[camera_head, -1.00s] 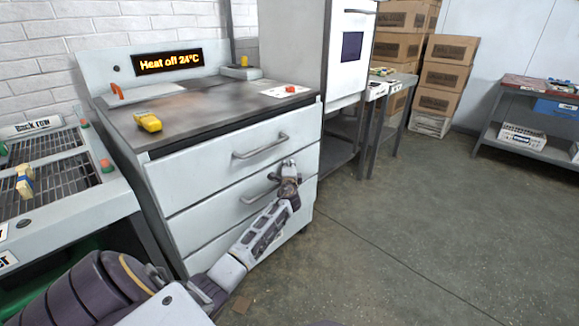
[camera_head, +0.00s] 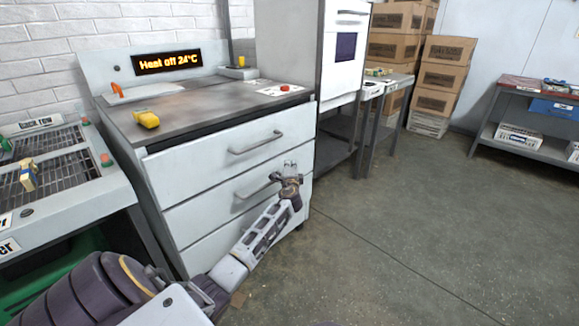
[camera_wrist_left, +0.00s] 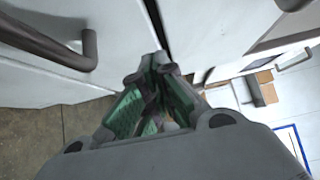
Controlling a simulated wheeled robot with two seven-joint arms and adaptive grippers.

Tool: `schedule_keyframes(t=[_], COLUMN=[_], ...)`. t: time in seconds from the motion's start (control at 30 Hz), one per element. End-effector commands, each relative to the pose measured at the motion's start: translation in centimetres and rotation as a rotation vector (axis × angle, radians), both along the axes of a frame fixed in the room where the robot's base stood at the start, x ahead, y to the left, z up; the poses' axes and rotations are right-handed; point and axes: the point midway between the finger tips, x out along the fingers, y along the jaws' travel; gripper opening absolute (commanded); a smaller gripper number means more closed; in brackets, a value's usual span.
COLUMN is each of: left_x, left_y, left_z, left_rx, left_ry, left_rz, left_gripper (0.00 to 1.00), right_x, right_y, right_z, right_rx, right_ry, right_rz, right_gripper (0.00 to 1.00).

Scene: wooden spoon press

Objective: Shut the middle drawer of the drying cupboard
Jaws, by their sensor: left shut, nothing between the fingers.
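The drying cupboard (camera_head: 225,167) is a white unit with stacked drawers under a dark worktop. Its middle drawer (camera_head: 205,204) has a grey bar handle (camera_head: 258,187) and looks about flush with the drawers above and below; a small gap cannot be ruled out. My left gripper (camera_head: 290,166) is shut and empty, at the right part of the middle drawer's front, just right of the handle. Whether it touches the front is unclear. In the left wrist view its green-padded fingers (camera_wrist_left: 152,75) point at white panels with a dark seam, a bar handle (camera_wrist_left: 60,50) at left. My right gripper is not visible.
A yellow object (camera_head: 146,119) lies on the worktop below a display reading "Heat off 24°C" (camera_head: 167,62). A rack bench (camera_head: 60,210) stands at left. A tall white cabinet (camera_head: 290,50) and a side table (camera_head: 385,88) stand behind. The floor at right is clear.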

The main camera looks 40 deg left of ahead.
Motion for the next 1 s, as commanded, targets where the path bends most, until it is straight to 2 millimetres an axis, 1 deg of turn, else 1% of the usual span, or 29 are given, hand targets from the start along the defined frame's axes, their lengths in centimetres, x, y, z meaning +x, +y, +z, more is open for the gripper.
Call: schedule_keyframes(t=[0.17, 0.47, 0.67, 1.0], left_x=[-0.5, -1.7, -3.1, -5.6], left_y=[-0.4, -1.5, -2.6, -4.8], left_z=[0.0, 0.1, 0.0, 0.1], left_rx=[0.001, 0.000, -0.001, -0.001], left_ry=[0.001, 0.000, 0.002, 0.000], left_rz=[0.000, -0.001, -0.001, -0.001], left_gripper=[0.00, 0.00, 0.00, 0.00], right_x=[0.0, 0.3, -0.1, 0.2], right_y=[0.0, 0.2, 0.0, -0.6], right_z=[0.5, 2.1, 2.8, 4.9], right_rx=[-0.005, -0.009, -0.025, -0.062], right_ry=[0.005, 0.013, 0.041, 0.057], right_rz=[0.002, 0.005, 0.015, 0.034], right_gripper=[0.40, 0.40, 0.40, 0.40])
